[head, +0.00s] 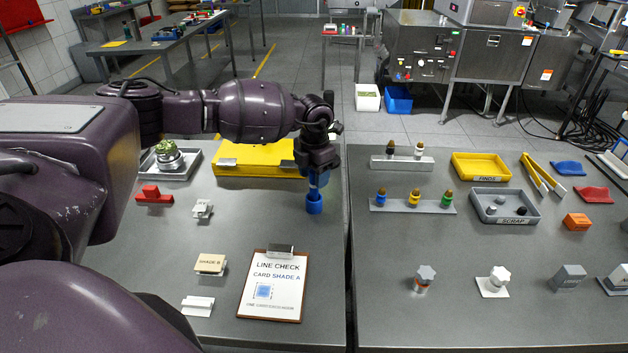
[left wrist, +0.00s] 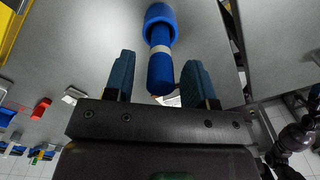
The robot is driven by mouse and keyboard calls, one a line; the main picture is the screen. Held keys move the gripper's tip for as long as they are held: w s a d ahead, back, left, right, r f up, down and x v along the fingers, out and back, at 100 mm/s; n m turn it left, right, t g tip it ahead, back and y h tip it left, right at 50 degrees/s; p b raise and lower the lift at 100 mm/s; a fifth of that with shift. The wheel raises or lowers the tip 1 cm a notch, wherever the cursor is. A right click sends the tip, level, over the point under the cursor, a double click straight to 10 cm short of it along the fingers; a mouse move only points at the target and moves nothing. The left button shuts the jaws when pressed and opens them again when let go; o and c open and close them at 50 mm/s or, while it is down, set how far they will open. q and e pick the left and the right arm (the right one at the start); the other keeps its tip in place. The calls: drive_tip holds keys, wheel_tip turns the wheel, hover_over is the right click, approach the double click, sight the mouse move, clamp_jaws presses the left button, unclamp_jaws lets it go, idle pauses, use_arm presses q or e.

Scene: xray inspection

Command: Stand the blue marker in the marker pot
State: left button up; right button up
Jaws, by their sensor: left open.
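The blue marker (head: 316,184) stands upright in the small blue marker pot (head: 314,205) on the left table, near its right edge. In the left wrist view the marker (left wrist: 160,74) shows a pale band, and its far end is inside the wider blue pot (left wrist: 158,14). My left gripper (head: 318,172) is above the pot, pointing down. In the left wrist view its two fingers (left wrist: 158,62) are apart, one on each side of the marker's near end, with gaps visible. My right gripper is not in view.
A yellow block-like tray (head: 250,170) lies behind the gripper, and a clipboard (head: 272,300) lies in front. A red piece (head: 153,195) and pale holders are further left. A narrow gap separates this table from the right one, which holds a marker rack (head: 410,206).

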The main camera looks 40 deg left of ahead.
use_arm(q)
wheel_tip(320, 180, up, 7)
drive_tip(key=shift+r, duration=0.9)
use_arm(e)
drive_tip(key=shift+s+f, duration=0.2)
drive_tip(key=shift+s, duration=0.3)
use_arm(q)
drive_tip(key=shift+s, duration=0.15)
